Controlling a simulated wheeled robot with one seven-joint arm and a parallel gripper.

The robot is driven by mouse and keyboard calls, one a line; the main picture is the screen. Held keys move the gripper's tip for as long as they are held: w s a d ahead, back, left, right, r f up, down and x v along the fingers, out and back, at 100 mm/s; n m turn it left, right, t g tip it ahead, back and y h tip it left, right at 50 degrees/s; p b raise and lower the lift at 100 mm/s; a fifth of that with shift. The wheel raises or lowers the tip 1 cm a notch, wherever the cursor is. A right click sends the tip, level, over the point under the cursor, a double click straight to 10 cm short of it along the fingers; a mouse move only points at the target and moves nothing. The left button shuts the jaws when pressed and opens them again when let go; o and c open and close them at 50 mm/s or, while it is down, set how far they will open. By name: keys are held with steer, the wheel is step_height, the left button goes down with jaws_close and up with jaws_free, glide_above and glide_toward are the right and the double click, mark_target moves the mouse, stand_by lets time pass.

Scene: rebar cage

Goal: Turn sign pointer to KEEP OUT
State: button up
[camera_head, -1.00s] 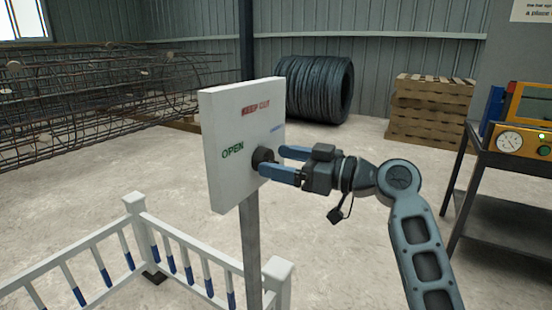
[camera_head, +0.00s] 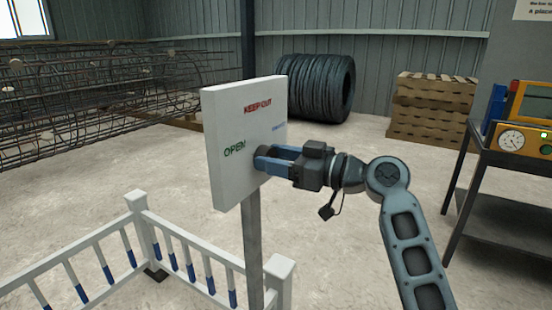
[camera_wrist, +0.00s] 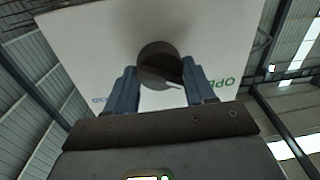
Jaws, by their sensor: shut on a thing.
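The white sign board (camera_head: 232,175) stands on a grey post (camera_head: 251,245). It reads KEEP OUT (camera_head: 257,106) in red at the top, OPEN (camera_head: 235,148) in green at the left and a small blue word (camera_head: 279,127) at the right. The dark round pointer knob (camera_head: 262,152) sits at the middle of the board. My gripper (camera_head: 270,160) is shut on the knob, its blue fingers on either side. The wrist view shows the knob (camera_wrist: 158,62) between both fingers, with part of OPEN at the right.
A white railing with blue-banded bars (camera_head: 190,255) stands below and left of the sign. A workbench with a gauge (camera_head: 513,140) is at the right. Rebar cages (camera_head: 80,95), a wire coil (camera_head: 315,88) and pallets (camera_head: 430,108) stand behind. Open floor lies between.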

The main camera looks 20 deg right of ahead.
steer(key=shift+c, duration=0.5)
steer(key=shift+m, duration=0.4)
steer(key=m+p, duration=0.2)
steer(key=m, duration=0.3)
steer(key=shift+m, duration=0.3)
steer(key=m+p, duration=0.1)
steer(key=m, duration=0.2)
steer(key=m+t+p, duration=0.1)
steer(key=m+p, duration=0.1)
steer(key=shift+d+f+m, duration=0.15)
steer(key=shift+m, duration=0.25)
steer(key=o, duration=1)
steer(key=shift+o, duration=0.2)
